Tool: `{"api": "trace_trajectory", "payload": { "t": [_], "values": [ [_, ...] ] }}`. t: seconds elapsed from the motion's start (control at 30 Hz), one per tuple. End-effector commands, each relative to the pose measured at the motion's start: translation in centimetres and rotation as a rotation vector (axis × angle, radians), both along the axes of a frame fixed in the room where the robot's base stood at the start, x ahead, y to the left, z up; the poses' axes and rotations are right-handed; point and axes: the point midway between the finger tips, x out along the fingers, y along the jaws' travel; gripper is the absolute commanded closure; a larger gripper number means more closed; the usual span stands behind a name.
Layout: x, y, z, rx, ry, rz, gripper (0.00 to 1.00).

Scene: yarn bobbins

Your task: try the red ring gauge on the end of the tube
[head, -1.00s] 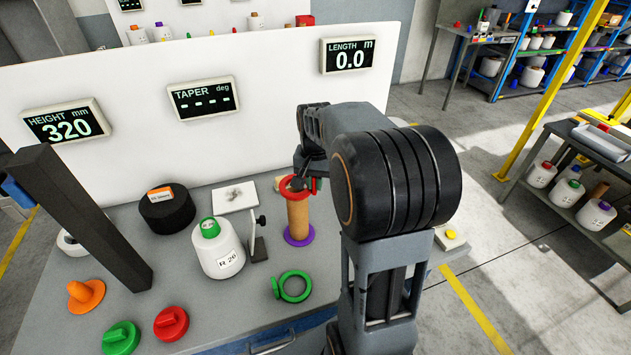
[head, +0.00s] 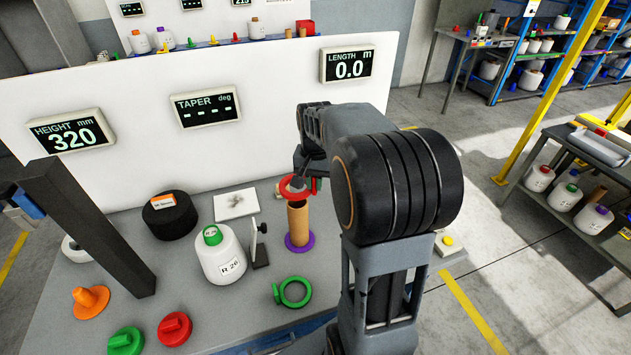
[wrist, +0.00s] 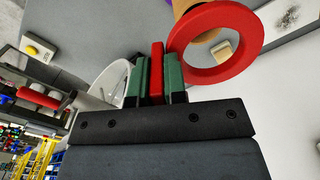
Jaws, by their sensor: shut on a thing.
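The tan tube (head: 298,226) stands upright on the bench, with a purple ring (head: 299,248) around its foot. The red ring gauge (head: 284,191) is at the tube's upper end and looks just above its open top. I cannot tell whether they touch. My gripper (wrist: 158,78) is shut on the gauge's red handle (wrist: 157,70), between its green pads. In the wrist view the gauge's ring (wrist: 252,45) lies right of the fingers, with part of the tube (wrist: 206,38) behind it. In the head view my arm partly hides the gripper.
A green ring gauge (head: 307,295) lies in front of the tube. A white bobbin (head: 221,262) with a green top and a small upright plate (head: 260,247) stand to its left. A dark post (head: 90,230) rises at left. A white panel (head: 250,140) backs the bench.

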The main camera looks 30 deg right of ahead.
Motion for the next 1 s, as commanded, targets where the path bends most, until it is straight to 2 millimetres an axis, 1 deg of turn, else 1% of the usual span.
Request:
{"api": "trace_trajectory", "payload": {
  "t": [0.03, 0.6, 1.0],
  "values": [
    [0.0, 0.0, 0.4, 0.000, -0.001, 0.000, 1.00],
    [0.0, 0.0, 2.0, 0.000, -0.001, 0.000, 1.00],
    [0.0, 0.0, 2.0, 0.000, -0.001, 0.000, 1.00]
  ]
}}
